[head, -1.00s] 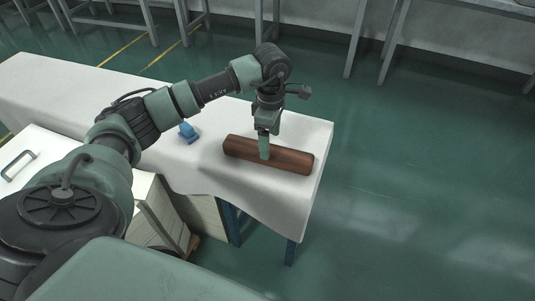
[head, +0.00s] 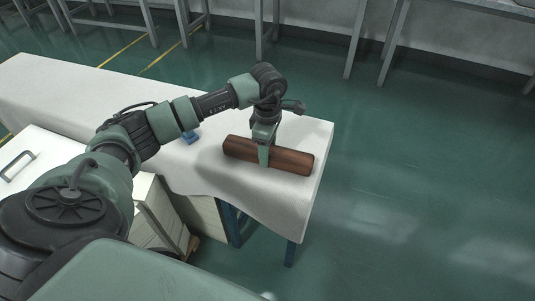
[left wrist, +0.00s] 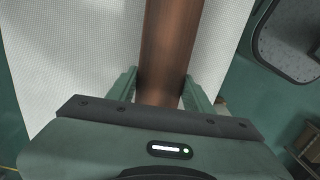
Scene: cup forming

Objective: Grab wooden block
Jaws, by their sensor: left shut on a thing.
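The wooden block (head: 290,161) is a long reddish-brown bar lying on the white-covered table (head: 312,140) near its right end. My left gripper (head: 263,158) points down over the block's middle and is shut on it, one finger showing against the near side. In the left wrist view the block (left wrist: 168,45) runs up the picture between the two fingers of the left gripper (left wrist: 160,92). The block still seems to rest on the cloth. My right gripper is not in view.
A white cabinet (head: 150,195) stands at the near left. Open green floor (head: 410,180) lies right of the table.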

